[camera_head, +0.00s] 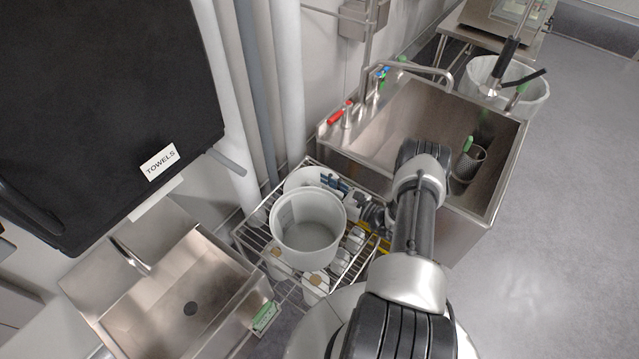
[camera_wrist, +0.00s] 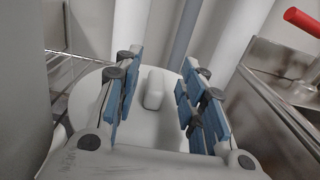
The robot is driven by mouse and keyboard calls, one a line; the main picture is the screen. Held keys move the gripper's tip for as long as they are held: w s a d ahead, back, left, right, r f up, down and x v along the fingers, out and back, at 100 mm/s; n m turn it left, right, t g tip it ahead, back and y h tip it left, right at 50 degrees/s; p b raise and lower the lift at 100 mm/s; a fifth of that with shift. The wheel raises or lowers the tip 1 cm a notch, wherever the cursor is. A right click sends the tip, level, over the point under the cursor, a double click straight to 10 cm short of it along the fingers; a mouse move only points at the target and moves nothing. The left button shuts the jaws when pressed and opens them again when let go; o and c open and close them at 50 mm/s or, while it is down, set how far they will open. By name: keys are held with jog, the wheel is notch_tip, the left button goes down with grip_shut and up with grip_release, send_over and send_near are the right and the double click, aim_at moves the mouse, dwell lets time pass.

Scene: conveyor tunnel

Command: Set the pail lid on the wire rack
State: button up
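The pail lid (camera_wrist: 150,128) is a round white disc with an upright white handle (camera_wrist: 153,88). It also shows in the camera_head view (camera_head: 300,178), partly hidden behind the open white pail (camera_head: 307,255). The wire rack (camera_head: 352,272) carries the pail, and its wires show at the left in the wrist view (camera_wrist: 62,72). The lid is over the rack's back part; I cannot tell what it rests on. My gripper (camera_wrist: 160,98) is open, with its blue-padded fingers either side of the handle and gaps showing on both sides.
Several small pale containers, some with brown tops (camera_head: 315,280), sit around and below the pail. A steel sink (camera_head: 400,120) stands to the right and another basin (camera_head: 180,285) to the left. A black towel cabinet (camera_head: 90,90) and vertical pipes (camera_head: 290,80) are close behind.

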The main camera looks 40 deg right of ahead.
jog(key=v, duration=1)
jog(key=shift+s+d+p, duration=0.15)
jog(key=shift+s+p, duration=0.15)
jog(key=shift+p, duration=0.1)
